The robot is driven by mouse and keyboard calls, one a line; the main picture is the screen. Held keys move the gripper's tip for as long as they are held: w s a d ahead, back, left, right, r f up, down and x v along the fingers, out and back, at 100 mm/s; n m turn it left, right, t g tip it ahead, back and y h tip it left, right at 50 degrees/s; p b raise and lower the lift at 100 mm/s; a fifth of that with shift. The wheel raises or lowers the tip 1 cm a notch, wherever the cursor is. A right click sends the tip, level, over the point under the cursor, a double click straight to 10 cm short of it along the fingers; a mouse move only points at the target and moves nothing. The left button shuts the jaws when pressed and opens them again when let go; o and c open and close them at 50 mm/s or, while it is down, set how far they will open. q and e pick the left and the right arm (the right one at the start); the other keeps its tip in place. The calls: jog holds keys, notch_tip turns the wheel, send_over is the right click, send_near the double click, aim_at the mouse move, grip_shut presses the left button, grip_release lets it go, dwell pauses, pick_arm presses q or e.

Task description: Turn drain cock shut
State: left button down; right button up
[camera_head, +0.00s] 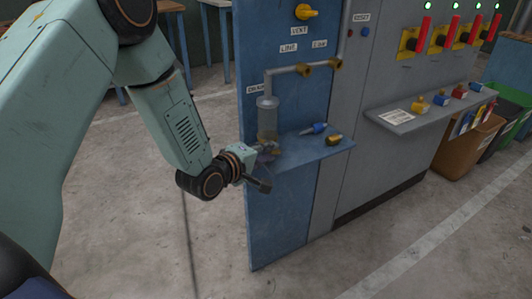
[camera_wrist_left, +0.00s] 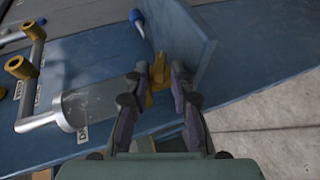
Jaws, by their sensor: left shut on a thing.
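The drain cock (camera_wrist_left: 159,74) is a small brass-yellow piece at the lower end of a grey cylindrical vessel (camera_head: 267,113) on the blue panel. The vessel also shows in the left wrist view (camera_wrist_left: 97,103). My left gripper (camera_head: 264,153) reaches in from the left, just below the vessel. In the left wrist view its two fingers (camera_wrist_left: 160,77) stand on either side of the drain cock and are shut on it. In the head view the gripper hides most of the cock. My right gripper is in neither view.
A blue shelf (camera_head: 315,151) beside the gripper holds a blue-handled tool (camera_head: 318,128) and a small yellow-and-black item (camera_head: 334,140). Above are brass pipe fittings (camera_head: 305,69) and a yellow vent handle (camera_head: 306,12). Open concrete floor (camera_head: 150,230) lies left of the panel.

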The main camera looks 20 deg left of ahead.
pick_arm(q)
jog(key=shift+w+d+r, duration=0.1)
jog(key=shift+w+r, duration=0.05)
jog(key=shift+r, duration=0.1)
dwell(0.6)
jog(key=c, duration=1.4)
grip_release()
jog(key=shift+f, duration=0.1)
jog(key=shift+s+r+p, duration=0.2)
jog(key=shift+s+p, duration=0.15)
jog(key=shift+p, duration=0.15)
jog(key=p+v, duration=0.5)
jog(key=v, duration=0.3)
jog(key=shift+r+p, duration=0.35)
jog(key=shift+r, duration=0.05)
jog(key=shift+w, duration=0.1)
